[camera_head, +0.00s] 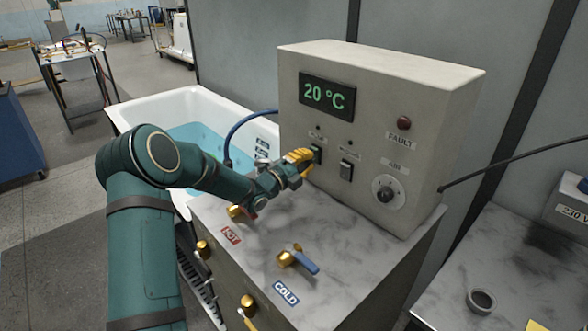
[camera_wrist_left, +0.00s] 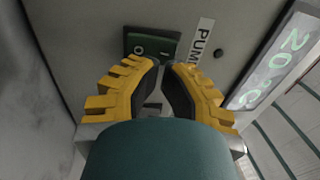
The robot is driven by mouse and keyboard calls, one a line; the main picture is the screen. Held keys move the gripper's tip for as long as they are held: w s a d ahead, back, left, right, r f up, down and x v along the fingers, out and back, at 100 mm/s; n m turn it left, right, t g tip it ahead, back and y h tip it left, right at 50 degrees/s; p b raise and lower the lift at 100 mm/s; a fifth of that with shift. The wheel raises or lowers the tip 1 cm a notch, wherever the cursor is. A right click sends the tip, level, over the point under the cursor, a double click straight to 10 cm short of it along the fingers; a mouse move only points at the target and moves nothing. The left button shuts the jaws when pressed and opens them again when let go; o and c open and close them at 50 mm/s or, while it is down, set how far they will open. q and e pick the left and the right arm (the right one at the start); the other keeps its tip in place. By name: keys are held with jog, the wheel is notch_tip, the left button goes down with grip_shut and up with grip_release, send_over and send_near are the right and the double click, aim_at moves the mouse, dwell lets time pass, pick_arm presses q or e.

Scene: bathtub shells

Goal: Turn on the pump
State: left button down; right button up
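The pump switch (camera_head: 317,153) is a dark green rocker on the front of the beige control box (camera_head: 385,100). In the left wrist view the rocker (camera_wrist_left: 151,45) shows the marks O and I, beside a label (camera_wrist_left: 202,42) reading "PUM", the rest hidden. My left gripper (camera_head: 302,156) has yellow fingers and is right at the switch. In the left wrist view its fingertips (camera_wrist_left: 162,65) are together, with nothing seen between them, at the rocker's lower edge. I cannot tell whether they touch it. My right gripper is not in view.
A second black switch (camera_head: 346,171) and a round knob (camera_head: 388,194) are right of the pump switch. The display (camera_head: 327,94) reads 20 °C; the fault lamp (camera_head: 404,123) looks dark red. A blue-handled valve (camera_head: 298,259) stands on the marble top. A white bathtub (camera_head: 150,107) with water lies behind.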

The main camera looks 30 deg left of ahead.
pick_arm(q)
jog(key=shift+x, duration=0.85)
